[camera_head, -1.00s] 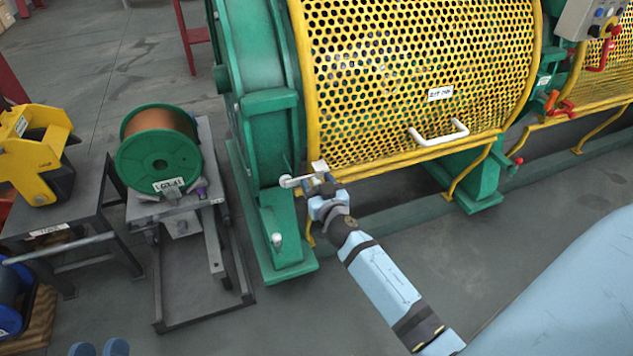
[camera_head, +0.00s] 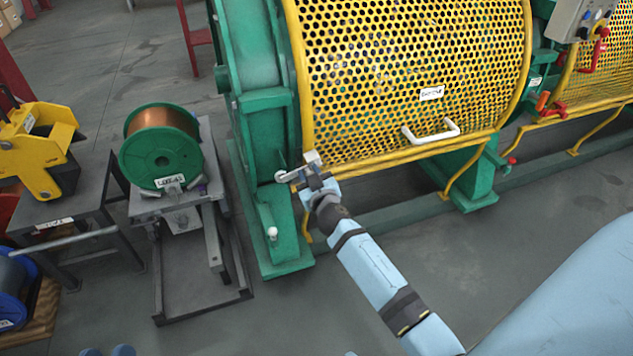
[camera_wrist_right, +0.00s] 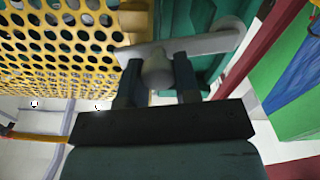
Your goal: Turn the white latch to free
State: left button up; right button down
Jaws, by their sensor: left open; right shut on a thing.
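The white latch (camera_head: 283,176) is a short pale lever on the green end frame, beside the lower left corner of the yellow mesh guard. In the right wrist view its bar (camera_wrist_right: 205,43) runs across, with a rounded knob (camera_wrist_right: 157,70) hanging from it. My right gripper (camera_head: 308,184) is at the latch. In the right wrist view its dark fingers (camera_wrist_right: 157,82) stand either side of the knob, shut on it.
The yellow mesh guard (camera_head: 400,70) with a white handle (camera_head: 432,133) is above and right of the latch. A green spool of copper wire (camera_head: 160,155) sits on a grey stand to the left. Grey floor is open in front.

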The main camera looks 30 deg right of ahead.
aim_at(304, 168)
jog(key=r+n, duration=0.1)
jog(key=r+n+p, duration=0.1)
jog(key=n, duration=0.1)
jog(key=shift+w+a, duration=0.15)
jog(key=shift+a, duration=0.25)
jog(key=shift+w+a+r+n+p, duration=0.1)
jog(key=shift+a+r+n+p, duration=0.3)
jog(key=shift+n, duration=0.4)
pick_arm(q)
jog(key=s+a+f+g+y+p, duration=0.2)
jog(key=a+f+g+y, duration=0.1)
jog(key=f, duration=0.4)
jog(key=shift+f+g, duration=0.15)
jog(key=shift+g, duration=0.15)
pick_arm(e)
jog(key=a+n, duration=0.1)
jog(key=n, duration=0.2)
jog(key=w+a+r+n, duration=0.1)
jog(key=a+n, duration=0.1)
jog(key=n, duration=0.2)
jog(key=a+r+n, duration=0.1)
jog(key=a+n, duration=0.1)
jog(key=n, duration=0.1)
jog(key=shift+w+a, duration=0.2)
pick_arm(q)
jog(key=shift+s+a+f, duration=0.15)
jog(key=shift+a, duration=0.05)
pick_arm(e)
jog(key=shift+n, duration=0.4)
